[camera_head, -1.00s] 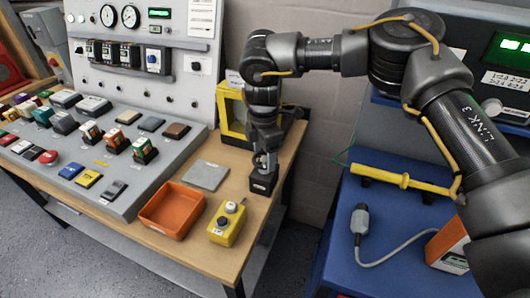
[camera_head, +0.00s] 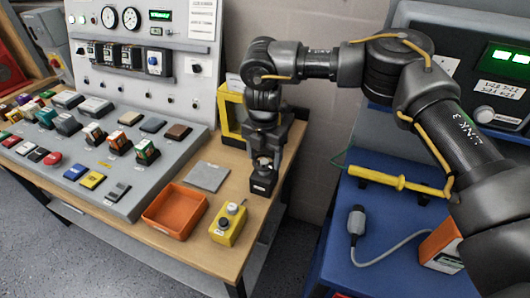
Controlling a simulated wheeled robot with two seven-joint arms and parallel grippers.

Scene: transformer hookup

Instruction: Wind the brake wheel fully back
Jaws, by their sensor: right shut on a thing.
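My right gripper (camera_head: 264,158) points down over the right part of the wooden bench, at the top of a small black block (camera_head: 261,186). It is shut on a small greyish piece on top of that block, which I take to be the brake wheel (camera_head: 263,165). The fingers hide most of this piece, so its turn position cannot be read. My left gripper is not in view.
A yellow frame (camera_head: 228,115) stands behind. A blue surface with a yellow-handled bar (camera_head: 390,178) is at right.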

